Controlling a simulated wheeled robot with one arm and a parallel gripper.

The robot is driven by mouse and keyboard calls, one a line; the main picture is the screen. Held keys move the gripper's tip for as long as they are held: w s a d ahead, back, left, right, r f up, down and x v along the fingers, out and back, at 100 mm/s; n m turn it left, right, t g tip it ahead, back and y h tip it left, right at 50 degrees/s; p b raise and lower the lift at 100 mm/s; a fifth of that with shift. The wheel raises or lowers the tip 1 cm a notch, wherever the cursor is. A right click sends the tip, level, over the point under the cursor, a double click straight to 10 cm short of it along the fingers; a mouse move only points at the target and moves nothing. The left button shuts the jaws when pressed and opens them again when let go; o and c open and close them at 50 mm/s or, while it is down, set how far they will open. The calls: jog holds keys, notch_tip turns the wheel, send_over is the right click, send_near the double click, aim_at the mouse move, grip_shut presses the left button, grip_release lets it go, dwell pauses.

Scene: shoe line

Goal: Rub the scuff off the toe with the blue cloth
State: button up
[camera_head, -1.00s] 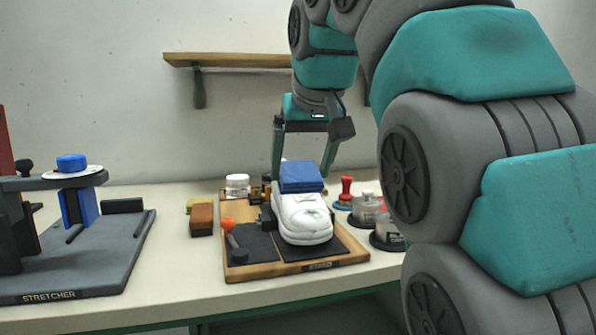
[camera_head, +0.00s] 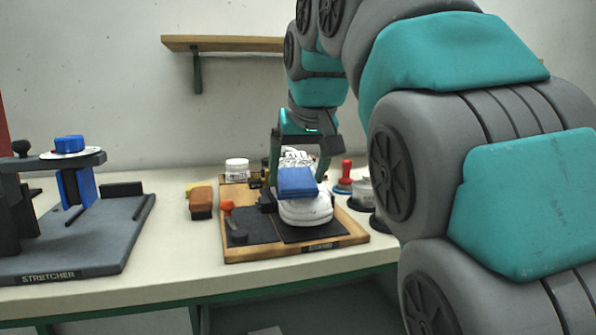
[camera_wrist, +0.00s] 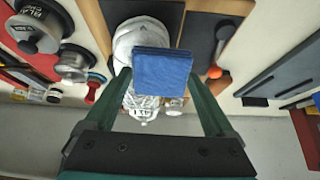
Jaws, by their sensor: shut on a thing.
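A white shoe (camera_head: 305,211) stands on the wooden board (camera_head: 238,254), toe towards the front. It also shows in the wrist view (camera_wrist: 127,38). My gripper (camera_head: 297,180) is shut on the folded blue cloth (camera_head: 297,183), one finger on each side of it. In the wrist view my gripper (camera_wrist: 163,76) has the cloth (camera_wrist: 163,72) between its fingertips. The cloth is over the front part of the shoe and hides some of it. I cannot tell whether it touches the shoe. No scuff is visible; the cloth may cover it.
A grey stretcher stand (camera_head: 75,245) with a blue knob is on the left. A brown block (camera_head: 201,203), an orange-headed tool (camera_head: 232,222) and a white jar (camera_head: 237,169) lie left of the shoe. A red-handled stamp (camera_head: 345,176) and metal-topped tins are close on the right.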

aim_at(314, 177)
jog(key=shift+b+x, duration=0.45)
jog(key=shift+x, duration=0.5)
dwell(0.4)
jog(key=shift+s+d, duration=0.15)
jog(key=shift+d, duration=0.05)
jog(key=shift+w+d, duration=0.2)
jog(key=shift+d, duration=0.45)
jog(key=shift+w+d, duration=0.15)
jog(key=shift+d, duration=0.55)
jog(key=shift+w+d+f, duration=0.1)
jog(key=shift+w+d, duration=0.15)
jog(key=shift+d, duration=0.5)
jog(key=shift+w+d, duration=0.25)
jog(key=shift+d, duration=0.5)
jog(key=shift+s+a+p, duration=0.2)
jog(key=shift+a, duration=0.55)
jog(key=shift+s+a+p, duration=0.2)
jog(key=shift+s+a, duration=0.05)
jog(key=shift+a, duration=0.45)
jog(key=shift+s+a+f, duration=0.1)
jog(key=shift+s+a, duration=0.1)
jog(key=shift+a, duration=0.6)
jog(key=shift+s+a, duration=0.2)
jog(key=shift+a, duration=0.55)
